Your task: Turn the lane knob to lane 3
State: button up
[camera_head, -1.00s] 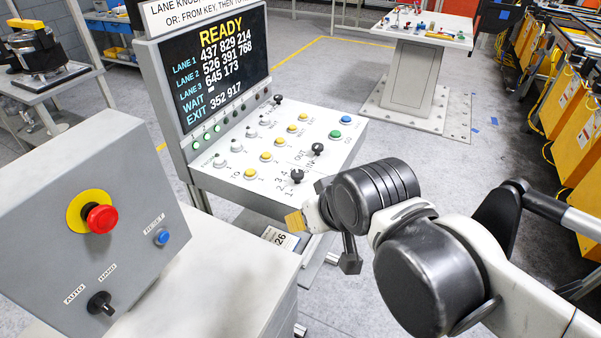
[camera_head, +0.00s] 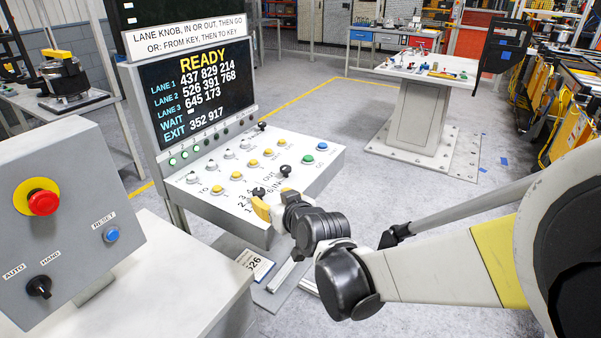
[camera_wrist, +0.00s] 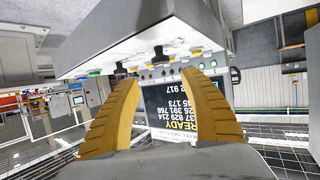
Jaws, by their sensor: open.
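The lane knob (camera_head: 258,192) is a small black knob near the front edge of the sloped console panel (camera_head: 222,204), with lane numbers printed around it. In the wrist view, which is upside down, the lane knob (camera_wrist: 158,56) shows beyond and between my fingertips. My gripper (camera_head: 268,203) is just in front of the knob, its yellow fingers apart; the wrist view shows both fingers (camera_wrist: 160,84) spread with nothing between them. Contact with the knob cannot be seen. Which number the knob points at is too small to tell.
A second black knob (camera_head: 284,171) marked OUT and IN sits behind the lane knob, near a green button (camera_head: 307,160) and a blue button (camera_head: 322,146). Yellow and white buttons fill the panel. The screen (camera_head: 198,93) reads READY. A grey box with a red stop button (camera_head: 43,203) stands at left.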

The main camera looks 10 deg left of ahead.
aim_at(259, 191)
jog(key=b+x, duration=0.3)
jog(key=x, duration=0.7)
jog(key=shift+w+a+f, duration=0.1)
jog(key=shift+a+f, duration=0.05)
jog(key=shift+a, duration=0.05)
jog(key=c, duration=1.1)
